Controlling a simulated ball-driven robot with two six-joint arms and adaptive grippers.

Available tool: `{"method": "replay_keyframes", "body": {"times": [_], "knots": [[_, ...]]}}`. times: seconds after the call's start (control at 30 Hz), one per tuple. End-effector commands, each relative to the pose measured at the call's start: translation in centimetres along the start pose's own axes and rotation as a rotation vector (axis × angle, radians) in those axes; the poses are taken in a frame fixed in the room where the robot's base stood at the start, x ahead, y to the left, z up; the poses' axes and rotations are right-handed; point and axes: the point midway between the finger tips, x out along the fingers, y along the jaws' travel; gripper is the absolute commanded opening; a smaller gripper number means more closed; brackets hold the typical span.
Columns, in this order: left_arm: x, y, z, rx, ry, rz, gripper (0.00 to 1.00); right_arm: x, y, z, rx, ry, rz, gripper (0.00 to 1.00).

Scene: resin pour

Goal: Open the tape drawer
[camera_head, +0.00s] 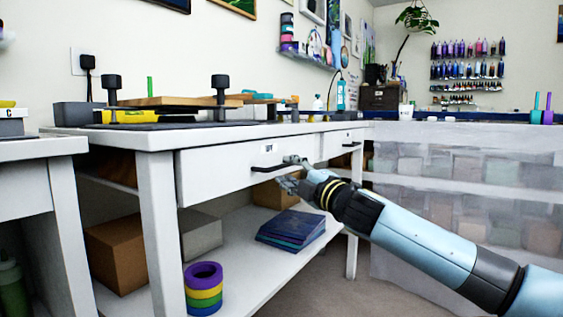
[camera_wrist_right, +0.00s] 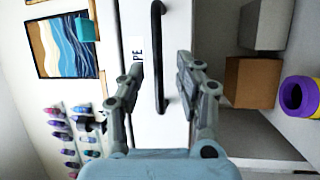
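The tape drawer (camera_head: 218,172) is a white front under the workbench top, and it looks shut. Its black bar handle (camera_head: 266,169) sits below a small label; the handle also shows in the right wrist view (camera_wrist_right: 158,45), beside a label partly reading "PE" (camera_wrist_right: 137,50). My right gripper (camera_head: 287,172) is at the right end of the handle in the head view. In the wrist view the right gripper (camera_wrist_right: 160,72) is open, with the handle between its two fingers and a gap on both sides. My left gripper is not in view.
A second drawer with a black handle (camera_head: 351,144) is to the right. Below, the shelf (camera_head: 240,260) holds cardboard boxes (camera_head: 116,249), blue sheets (camera_head: 291,228) and stacked tape rolls (camera_head: 203,290). The floor in front of the bench is clear.

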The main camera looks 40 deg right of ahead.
Motion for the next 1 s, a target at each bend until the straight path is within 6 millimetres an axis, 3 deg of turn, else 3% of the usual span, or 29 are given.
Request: {"method": "replay_keyframes", "body": {"times": [0.03, 0.3, 0.73, 1.0], "knots": [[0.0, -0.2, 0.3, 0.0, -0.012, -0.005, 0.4, 1.0, 0.9, -0.2, 0.009, -0.001, 0.011, 0.34], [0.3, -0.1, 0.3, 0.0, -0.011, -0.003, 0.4, 2.9, 0.1, -0.1, 0.003, 0.0, 0.003, 0.34], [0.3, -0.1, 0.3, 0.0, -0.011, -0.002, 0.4, 3.4, 0.1, -0.1, -0.002, 0.001, 0.003, 0.34], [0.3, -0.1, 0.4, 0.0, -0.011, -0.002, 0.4, 3.4, 0.1, -0.1, -0.002, 0.001, 0.003, 0.02]]}}
